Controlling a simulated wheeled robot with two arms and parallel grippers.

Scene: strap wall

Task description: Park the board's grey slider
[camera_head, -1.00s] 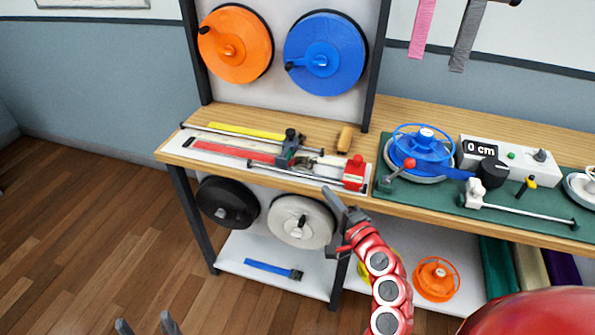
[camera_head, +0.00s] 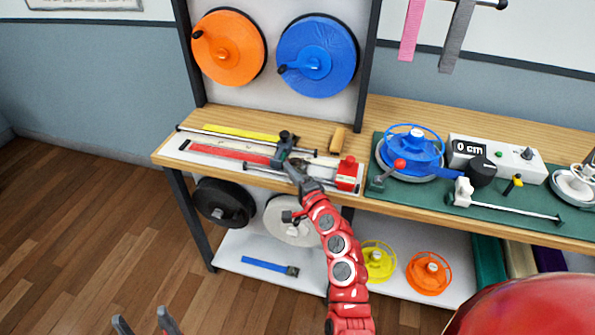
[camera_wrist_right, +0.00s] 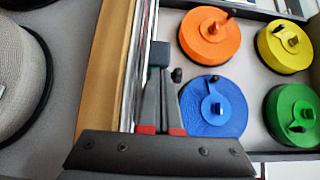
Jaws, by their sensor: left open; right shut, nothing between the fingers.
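The board (camera_head: 205,152) lies on the wooden bench, with a red strip and metal rails along it. The grey slider (camera_head: 281,150), a dark grey-green block with a black knob, sits across the rails near the middle of the board. My right gripper (camera_head: 292,167) is shut and empty, its tips just in front of the slider; I cannot tell whether they touch. In the right wrist view, the shut fingers (camera_wrist_right: 163,80) point at a dark block, probably part of the slider. My left gripper (camera_head: 142,322) is open and empty at the bottom edge, far from the board.
A red block (camera_head: 348,173) is at the board's right end. A wooden handle (camera_head: 338,140) lies behind it. A green mat (camera_head: 440,201) with a blue reel (camera_head: 412,150) is to the right. Reels hang on the panel behind. Free floor lies left.

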